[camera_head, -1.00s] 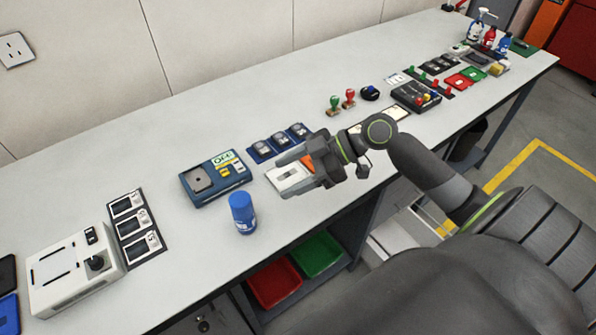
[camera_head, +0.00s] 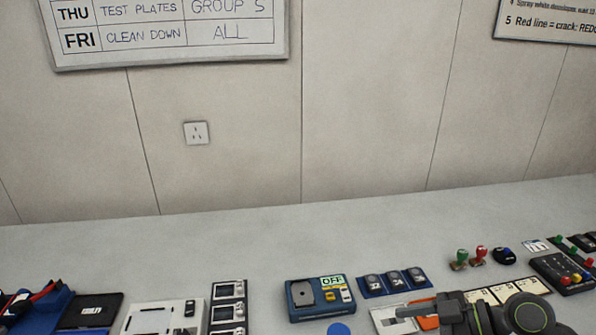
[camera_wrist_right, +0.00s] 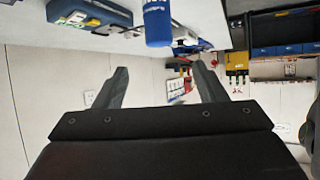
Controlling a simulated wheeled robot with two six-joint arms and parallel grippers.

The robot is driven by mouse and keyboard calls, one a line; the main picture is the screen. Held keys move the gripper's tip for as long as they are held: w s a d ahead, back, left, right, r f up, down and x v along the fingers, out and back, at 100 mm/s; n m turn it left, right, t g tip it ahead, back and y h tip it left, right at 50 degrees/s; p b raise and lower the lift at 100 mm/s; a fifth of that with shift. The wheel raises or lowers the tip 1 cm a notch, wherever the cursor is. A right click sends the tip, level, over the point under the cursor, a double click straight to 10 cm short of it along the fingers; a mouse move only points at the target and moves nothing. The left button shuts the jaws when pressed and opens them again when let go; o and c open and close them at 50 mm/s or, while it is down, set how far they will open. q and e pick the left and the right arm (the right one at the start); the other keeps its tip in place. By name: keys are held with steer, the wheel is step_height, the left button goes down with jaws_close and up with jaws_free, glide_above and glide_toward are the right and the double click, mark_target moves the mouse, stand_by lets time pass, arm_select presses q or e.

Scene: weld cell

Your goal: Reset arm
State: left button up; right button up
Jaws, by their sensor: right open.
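My right gripper (camera_head: 412,311) comes in from the lower right in the head view, above the front part of the bench. It covers part of a white plate-like item (camera_head: 388,318). In the right wrist view its two fingers stand apart with nothing between them (camera_wrist_right: 164,86). A blue can (camera_wrist_right: 157,22) shows beyond the fingers at the top of that view. Only the can's round blue top (camera_head: 339,328) shows at the bottom of the head view. My left gripper is in neither view.
A blue device marked OFF (camera_head: 319,297) and a blue tray with dark round pieces (camera_head: 393,281) lie near the gripper. Green and red stamps (camera_head: 470,258) stand to the right. A white box (camera_head: 163,318) is at left. The bench's back strip is clear.

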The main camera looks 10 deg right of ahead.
steer(key=s+f+m+h, duration=0.6)
steer(key=s+f, duration=0.2)
steer(key=f, duration=0.5)
steer(key=s+d+f+m+g+h, duration=0.1)
steer(key=s+d+m+h, duration=0.25)
steer(key=s, duration=0.25)
steer(key=s+d+f+m+h, duration=0.2)
steer(key=s+m+h, duration=0.1)
steer(key=s+m, duration=0.2)
step_height(320, 180, down, 24)
steer(key=d+g, duration=0.1)
steer(key=s+a+f+g, duration=0.1)
steer(key=s+f, duration=1.4)
steer(key=f, duration=0.1)
steer(key=shift+n+g, duration=0.3)
steer(key=shift+n, duration=0.05)
steer(key=shift+s+f+y, duration=0.1)
steer(key=shift+y, duration=0.15)
steer(key=shift+c, duration=0.5)
